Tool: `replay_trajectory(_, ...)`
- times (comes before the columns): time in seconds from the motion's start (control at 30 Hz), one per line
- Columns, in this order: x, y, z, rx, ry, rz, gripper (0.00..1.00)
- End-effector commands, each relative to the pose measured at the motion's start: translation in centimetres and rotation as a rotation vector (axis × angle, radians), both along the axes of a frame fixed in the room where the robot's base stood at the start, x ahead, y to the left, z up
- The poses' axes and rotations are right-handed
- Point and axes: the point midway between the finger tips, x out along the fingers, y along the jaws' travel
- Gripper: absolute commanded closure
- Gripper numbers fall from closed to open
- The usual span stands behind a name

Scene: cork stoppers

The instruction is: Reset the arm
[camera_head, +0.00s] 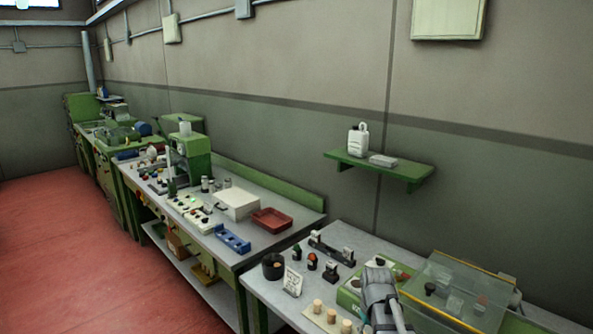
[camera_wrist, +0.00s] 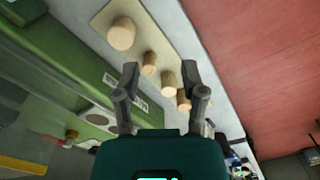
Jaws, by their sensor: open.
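My gripper (camera_wrist: 160,67) is open in the wrist view, with its two dark fingers spread and nothing held between them. Several cork stoppers of different widths stand in a row on a beige board (camera_wrist: 103,19). The widest cork (camera_wrist: 121,34) is at the upper left of the fingers. A smaller cork (camera_wrist: 149,62) and another cork (camera_wrist: 168,82) show in the gap between the fingers, beyond them. In the head view, corks (camera_head: 317,306) stand on the bench at the bottom, left of my arm. My fingers cannot be made out there.
A green fixture (camera_head: 350,298) and a clear-covered box (camera_head: 455,285) stand near my arm. A black cup (camera_head: 273,266), a small sign (camera_head: 292,281) and coloured knobs (camera_head: 312,261) are to the left. A green wall shelf (camera_head: 380,170) hangs above the bench.

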Motion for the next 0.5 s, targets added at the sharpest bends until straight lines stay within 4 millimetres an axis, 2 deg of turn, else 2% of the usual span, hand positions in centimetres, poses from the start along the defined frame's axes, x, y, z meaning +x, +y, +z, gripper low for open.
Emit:
replay_trajectory(0.03, -3.0, 0.9, -1.2, 0.000, 0.000, -0.039, 0.46)
replay_trajectory(0.1, -5.2, 1.8, -1.9, 0.000, 0.000, -0.098, 0.46)
replay_trajectory(0.2, -7.5, 2.6, -2.5, 0.000, 0.000, -0.164, 0.46)
replay_trajectory(0.33, -8.9, 3.2, -2.8, 0.000, 0.000, -0.214, 0.46)
replay_trajectory(0.5, -9.1, 3.4, -2.8, 0.000, 0.000, -0.229, 0.46)
